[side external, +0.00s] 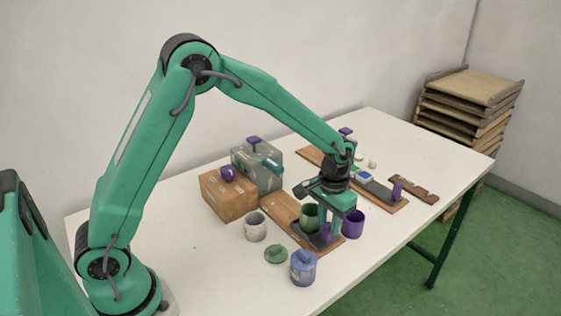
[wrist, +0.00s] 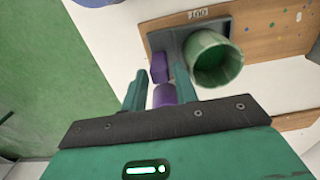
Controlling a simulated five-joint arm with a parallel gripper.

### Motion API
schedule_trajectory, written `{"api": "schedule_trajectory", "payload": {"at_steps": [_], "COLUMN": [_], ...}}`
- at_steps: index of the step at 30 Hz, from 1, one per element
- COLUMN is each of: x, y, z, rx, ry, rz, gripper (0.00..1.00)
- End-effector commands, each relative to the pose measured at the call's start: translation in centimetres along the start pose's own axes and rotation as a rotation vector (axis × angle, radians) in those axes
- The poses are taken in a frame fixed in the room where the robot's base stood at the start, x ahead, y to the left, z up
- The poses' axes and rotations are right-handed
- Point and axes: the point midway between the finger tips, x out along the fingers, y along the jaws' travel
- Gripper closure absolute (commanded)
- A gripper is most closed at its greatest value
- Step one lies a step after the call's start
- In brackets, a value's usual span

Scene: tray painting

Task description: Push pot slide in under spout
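The pot slide (side external: 317,241) is a dark plate at the front end of a wooden board, with a green pot (side external: 309,217) upright on it. In the wrist view the slide (wrist: 163,40) carries the open green pot (wrist: 213,60). A purple handle (wrist: 159,68) stands on the slide's near edge. My gripper (wrist: 158,88) has its two teal fingers either side of the purple handle, with a gap at the left finger; it looks open. In the side view my gripper (side external: 333,230) is low beside the pot. A grey machine (side external: 258,172) with a teal spout (side external: 273,167) stands at the board's back end.
A wooden box (side external: 228,198) with a purple knob stands left of the board (side external: 280,208). A grey cup (side external: 255,227), green lid (side external: 276,254) and blue lidded jar (side external: 303,268) stand in front. A purple cup (side external: 353,223) stands close right of my gripper. A second board holds paint blocks behind.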

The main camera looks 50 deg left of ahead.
Motion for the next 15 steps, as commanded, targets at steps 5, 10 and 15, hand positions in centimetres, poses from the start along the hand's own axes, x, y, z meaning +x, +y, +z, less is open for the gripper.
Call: {"api": "schedule_trajectory", "payload": {"at_steps": [5,10,15], "x": [1.6,2.0,2.0], "y": [0.0,0.0,0.0], "z": [0.0,0.0,0.0], "rx": [0.0,0.0,0.0], "ry": [-0.001,0.0,0.0], "rz": [0.0,0.0,0.0], "gripper": [0.71,0.71,0.71]}}
